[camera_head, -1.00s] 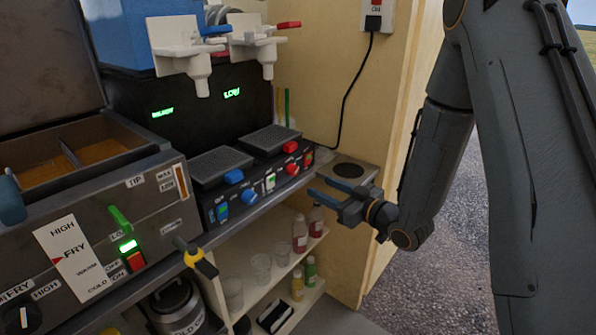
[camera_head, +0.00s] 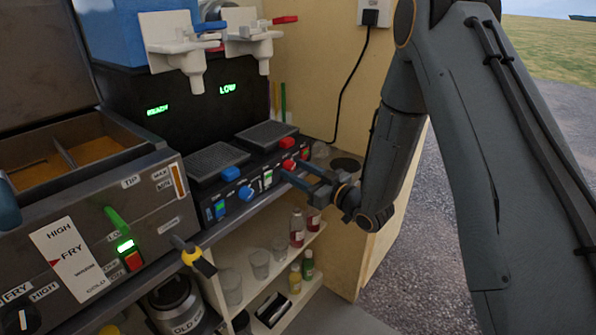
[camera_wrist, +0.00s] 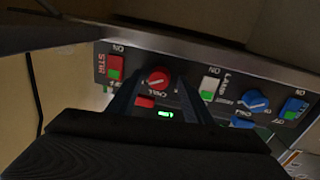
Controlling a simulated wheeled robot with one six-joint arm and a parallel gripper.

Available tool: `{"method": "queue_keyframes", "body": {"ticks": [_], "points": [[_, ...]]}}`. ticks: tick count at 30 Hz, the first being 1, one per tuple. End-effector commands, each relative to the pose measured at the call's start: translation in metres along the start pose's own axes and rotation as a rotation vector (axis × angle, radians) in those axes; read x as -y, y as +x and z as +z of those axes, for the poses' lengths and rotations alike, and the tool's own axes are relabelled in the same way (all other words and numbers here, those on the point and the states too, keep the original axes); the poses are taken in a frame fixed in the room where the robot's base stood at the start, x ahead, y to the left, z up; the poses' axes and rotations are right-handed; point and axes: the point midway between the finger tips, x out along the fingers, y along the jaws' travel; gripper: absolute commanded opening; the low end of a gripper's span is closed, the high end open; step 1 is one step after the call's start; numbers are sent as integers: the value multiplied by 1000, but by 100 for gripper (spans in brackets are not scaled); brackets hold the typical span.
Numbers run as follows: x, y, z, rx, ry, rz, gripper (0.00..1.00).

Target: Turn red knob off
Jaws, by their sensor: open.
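The red knob (camera_wrist: 158,79) is on the dark control panel, next to a CHILL label that reads upside down in the wrist view. It has a pale pointer mark; its exact setting is too small to read. In the head view the red knob (camera_head: 289,164) is on the right part of the panel front. My gripper (camera_head: 295,171) is in front of the panel there, its fingers pointing at it. In the wrist view my gripper (camera_wrist: 158,85) is open, with its two dark fingertips on either side of the knob. I cannot tell whether they touch it.
The panel also has a red STIR switch (camera_wrist: 114,67), a white LAMP switch (camera_wrist: 210,88) and a blue knob (camera_wrist: 256,101). Two drip trays (camera_head: 266,136) sit above, under white taps (camera_head: 254,43). A fryer (camera_head: 95,225) stands left; shelves with bottles (camera_head: 297,226) are below.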

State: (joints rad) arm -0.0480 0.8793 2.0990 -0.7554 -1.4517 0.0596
Motion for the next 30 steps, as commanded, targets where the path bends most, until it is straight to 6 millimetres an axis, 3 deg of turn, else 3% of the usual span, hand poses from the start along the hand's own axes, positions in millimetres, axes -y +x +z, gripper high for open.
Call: {"method": "queue_keyframes", "body": {"ticks": [4, 9, 12, 22, 30], "points": [[-1, -1, 0, 0, 0, 2, 46], [-1, -1, 0, 0, 0, 2, 17], [-1, -1, 0, 0, 0, 2, 4], [-2, 0, 1, -6, -54, 2, 4], [-2, 0, 3, -27, -233, 4, 4]]}}
